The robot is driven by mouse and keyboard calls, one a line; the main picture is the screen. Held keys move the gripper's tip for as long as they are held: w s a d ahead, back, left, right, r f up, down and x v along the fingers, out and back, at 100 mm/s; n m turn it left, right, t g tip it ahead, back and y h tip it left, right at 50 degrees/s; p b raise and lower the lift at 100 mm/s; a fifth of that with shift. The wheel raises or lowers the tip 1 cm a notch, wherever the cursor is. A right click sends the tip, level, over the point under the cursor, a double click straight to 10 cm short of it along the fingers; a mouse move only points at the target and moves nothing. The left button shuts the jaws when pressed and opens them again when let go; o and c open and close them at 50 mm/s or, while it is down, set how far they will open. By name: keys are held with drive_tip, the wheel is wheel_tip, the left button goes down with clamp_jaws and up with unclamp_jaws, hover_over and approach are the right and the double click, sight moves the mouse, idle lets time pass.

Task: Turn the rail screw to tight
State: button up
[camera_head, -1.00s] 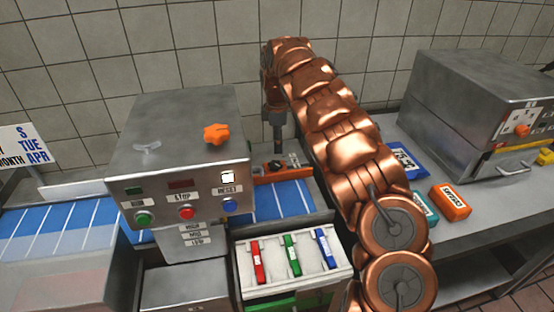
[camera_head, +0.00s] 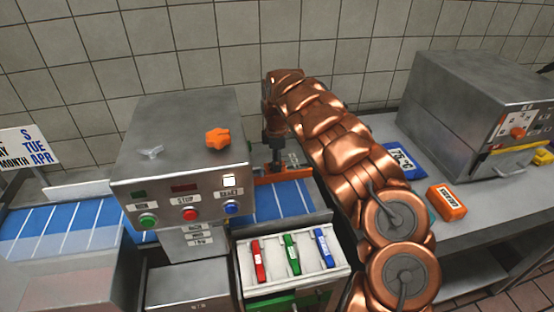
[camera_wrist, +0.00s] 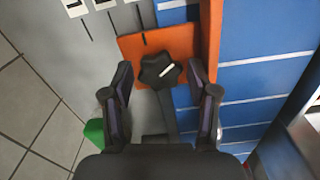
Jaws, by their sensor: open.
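The plate joins the orange rail (camera_wrist: 211,40), which also shows in the head view (camera_head: 284,175) above the blue belt. My gripper (camera_wrist: 161,68) is open, with one finger on each side of the knob and visible gaps between them. In the head view my gripper (camera_head: 275,160) points down at the rail, and its fingertips and the knob are hard to make out there.
The metal control box (camera_head: 182,118) stands left of my gripper, with an orange star knob (camera_head: 217,138) on top and buttons in front. A tray (camera_head: 292,261) with red, green and blue markers stands in front. A metal machine (camera_head: 473,105) is at right.

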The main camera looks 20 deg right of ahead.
drive_tip(key=c, duration=0.9)
drive_tip(key=shift+b, duration=0.3)
